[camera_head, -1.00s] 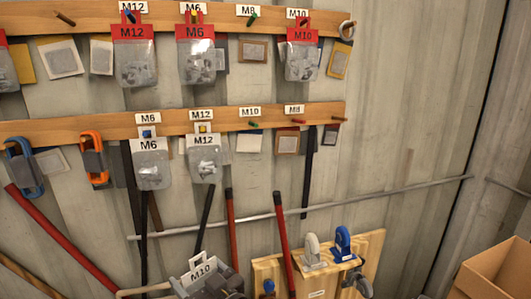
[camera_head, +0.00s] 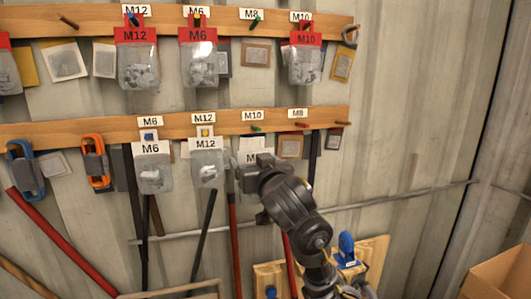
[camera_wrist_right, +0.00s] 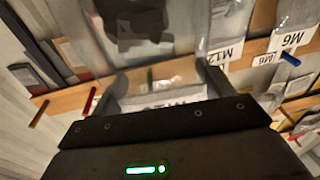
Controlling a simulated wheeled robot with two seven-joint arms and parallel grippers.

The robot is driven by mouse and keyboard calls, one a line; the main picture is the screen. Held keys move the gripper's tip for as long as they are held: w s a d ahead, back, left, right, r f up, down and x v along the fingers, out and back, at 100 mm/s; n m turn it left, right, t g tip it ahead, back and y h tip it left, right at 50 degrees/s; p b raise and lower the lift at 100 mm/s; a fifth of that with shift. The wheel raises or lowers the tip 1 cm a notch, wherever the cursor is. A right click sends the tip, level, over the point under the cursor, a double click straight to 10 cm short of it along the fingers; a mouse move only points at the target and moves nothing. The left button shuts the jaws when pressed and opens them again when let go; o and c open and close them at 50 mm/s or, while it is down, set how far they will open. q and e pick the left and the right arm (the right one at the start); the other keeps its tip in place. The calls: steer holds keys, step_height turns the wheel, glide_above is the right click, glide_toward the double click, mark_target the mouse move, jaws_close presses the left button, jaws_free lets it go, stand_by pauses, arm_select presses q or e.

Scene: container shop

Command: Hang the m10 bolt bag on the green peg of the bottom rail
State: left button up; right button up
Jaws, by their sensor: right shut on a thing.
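The green peg (camera_head: 256,128) sticks out of the bottom rail (camera_head: 225,124) under an M10 label, between the M12 bag and a red peg. My right gripper (camera_head: 252,163) is just below it, shut on the M10 bolt bag (camera_head: 252,156). My gripper and arm cover most of the bag in the head view. In the right wrist view the clear bag (camera_wrist_right: 138,25) with dark contents shows blurred beyond the fingers (camera_wrist_right: 165,83), and its white label (camera_wrist_right: 165,97) lies between them. The bag appears off the peg. My left gripper is out of view.
An M12 bag (camera_head: 206,172) and an M6 bag (camera_head: 152,174) hang left of the green peg. A red peg (camera_head: 302,125) is to its right. Bagged stock (camera_head: 305,68) hangs on the upper rail. Long-handled tools (camera_head: 234,220) stand below. A cardboard box (camera_head: 500,270) is at lower right.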

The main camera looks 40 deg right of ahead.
mark_target(265, 151)
steer(key=shift+s+d+r+m+g+h, duration=0.2)
steer(key=shift+s+d+r+h, duration=0.2)
steer(key=shift+r, duration=0.2)
steer(key=shift+s+d+r+m+g+h, duration=0.1)
steer(key=shift+s+d+r+m+h, duration=0.15)
steer(key=shift+d+r, duration=0.25)
steer(key=shift+s+d+r, duration=0.15)
steer(key=shift+d+r, duration=0.05)
steer(key=shift+d, duration=0.05)
steer(key=shift+x, duration=0.95)
steer(key=shift+w+d+f, duration=0.25)
steer(key=shift+w+f, duration=0.05)
steer(key=shift+w, duration=0.15)
steer(key=shift+f+b+x, duration=0.15)
steer(key=shift+b+x, duration=0.6)
steer(key=shift+x, duration=0.5)
steer(key=shift+f+b+x, duration=0.2)
steer(key=shift+b+x, duration=0.6)
steer(key=shift+x, duration=0.45)
steer(key=shift+f+b+x, duration=0.15)
steer(key=shift+b+x, duration=0.6)
steer(key=shift+x, duration=0.5)
